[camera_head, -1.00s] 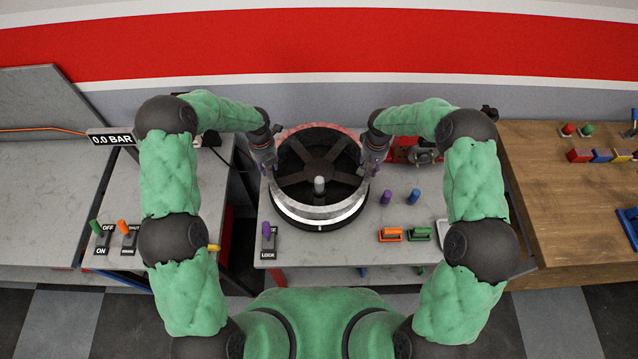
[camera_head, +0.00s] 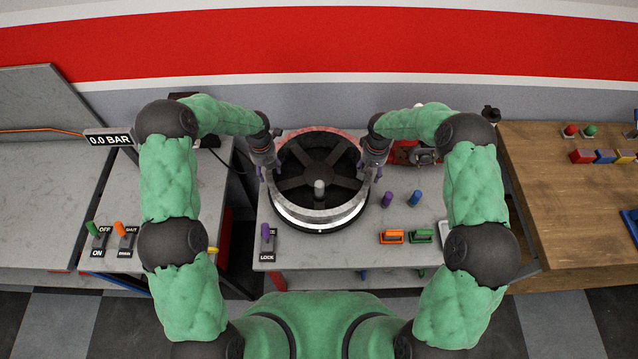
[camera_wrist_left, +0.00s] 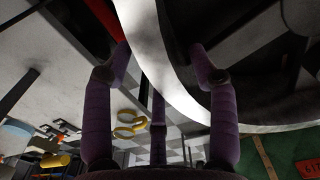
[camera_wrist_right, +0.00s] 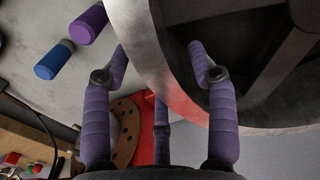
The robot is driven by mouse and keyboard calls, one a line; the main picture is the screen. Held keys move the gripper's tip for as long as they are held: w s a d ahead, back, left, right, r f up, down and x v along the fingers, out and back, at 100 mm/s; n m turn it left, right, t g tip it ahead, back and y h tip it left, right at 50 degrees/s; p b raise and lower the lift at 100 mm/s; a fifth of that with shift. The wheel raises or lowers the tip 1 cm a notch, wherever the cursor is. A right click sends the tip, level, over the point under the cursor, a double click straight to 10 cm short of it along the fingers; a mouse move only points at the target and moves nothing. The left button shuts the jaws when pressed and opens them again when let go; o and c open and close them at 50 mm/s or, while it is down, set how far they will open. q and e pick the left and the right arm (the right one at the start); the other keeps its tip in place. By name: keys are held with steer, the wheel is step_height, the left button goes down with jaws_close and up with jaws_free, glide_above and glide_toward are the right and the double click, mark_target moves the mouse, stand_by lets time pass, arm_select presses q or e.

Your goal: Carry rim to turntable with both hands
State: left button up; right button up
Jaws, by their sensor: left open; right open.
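The rim (camera_head: 318,215) is a silvery metal ring at the middle of the centre bench. It sits level on the turntable (camera_head: 303,183), whose dark cross arms and grey centre post show inside the ring. My left gripper (camera_head: 265,172) is open at the rim's left side. In the left wrist view its purple fingers (camera_wrist_left: 165,65) stand either side of the rim's wall (camera_wrist_left: 150,55). My right gripper (camera_head: 374,172) is open at the rim's right side. In the right wrist view its fingers (camera_wrist_right: 160,65) also straddle the wall (camera_wrist_right: 143,45). The far rim edge is partly in red light.
A purple LOCK lever (camera_head: 266,233) stands at the bench's front left. Purple (camera_head: 387,199) and blue (camera_head: 414,198) pegs, with orange (camera_head: 392,237) and green (camera_head: 421,236) blocks, lie to the right. Red equipment (camera_head: 405,152) sits behind my right gripper.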

arm_select(q)
step_height(320, 180, up, 12)
arm_select(e)
step_height(320, 180, up, 12)
stand_by(0.9)
arm_select(q)
steer(key=shift+f, duration=0.1)
arm_select(e)
steer(key=shift+s+f, duration=0.1)
